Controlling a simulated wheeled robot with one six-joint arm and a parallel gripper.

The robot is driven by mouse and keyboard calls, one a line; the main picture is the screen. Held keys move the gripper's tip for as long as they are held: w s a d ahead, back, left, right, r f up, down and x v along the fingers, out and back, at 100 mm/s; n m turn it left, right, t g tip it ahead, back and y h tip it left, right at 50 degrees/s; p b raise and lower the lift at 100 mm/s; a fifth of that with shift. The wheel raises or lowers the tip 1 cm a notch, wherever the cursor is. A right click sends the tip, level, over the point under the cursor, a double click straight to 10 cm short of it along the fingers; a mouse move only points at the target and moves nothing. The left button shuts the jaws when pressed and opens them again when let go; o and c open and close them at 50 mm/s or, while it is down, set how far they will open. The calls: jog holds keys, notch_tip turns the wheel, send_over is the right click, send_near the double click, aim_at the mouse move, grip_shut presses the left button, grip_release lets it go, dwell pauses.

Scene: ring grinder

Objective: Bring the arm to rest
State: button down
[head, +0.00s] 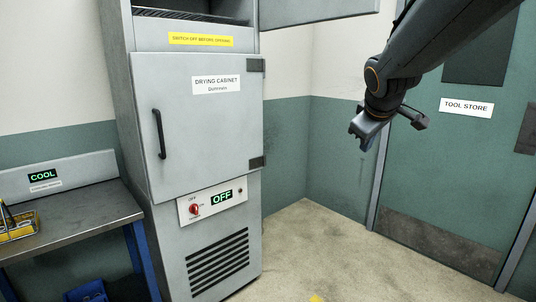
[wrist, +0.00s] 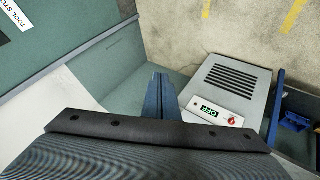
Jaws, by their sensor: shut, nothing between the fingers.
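My arm comes in from the top right of the head view and hangs in the air. My gripper (head: 362,132) is at its end, shut and empty, in front of the corner between the drying cabinet and the tool store door. In the wrist view the fingers (wrist: 158,95) are together with nothing between them. The gripper touches nothing that I can see.
The drying cabinet (head: 200,125) has its lower door shut, its upper door (head: 315,8) swung open, and its panel (head: 212,201) reads OFF. The tool store door (head: 455,160) is shut. A bench (head: 80,222) with a yellow carrier (head: 18,228) stands left. The floor (head: 330,250) is clear.

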jog(key=s+a+f+m+g+y, duration=0.1)
jog(key=s+a+f+m+g, duration=0.2)
jog(key=s+f, duration=0.9)
jog(key=s+a+f+m+g+y, duration=0.1)
jog(key=s+a+f+m+g, duration=0.2)
jog(key=s+f, duration=1)
jog(key=shift+s+a+f+m+g, duration=0.25)
jog(key=shift+f+m+g, duration=0.25)
jog(key=shift+g, duration=0.2)
jog(key=shift+d, duration=0.15)
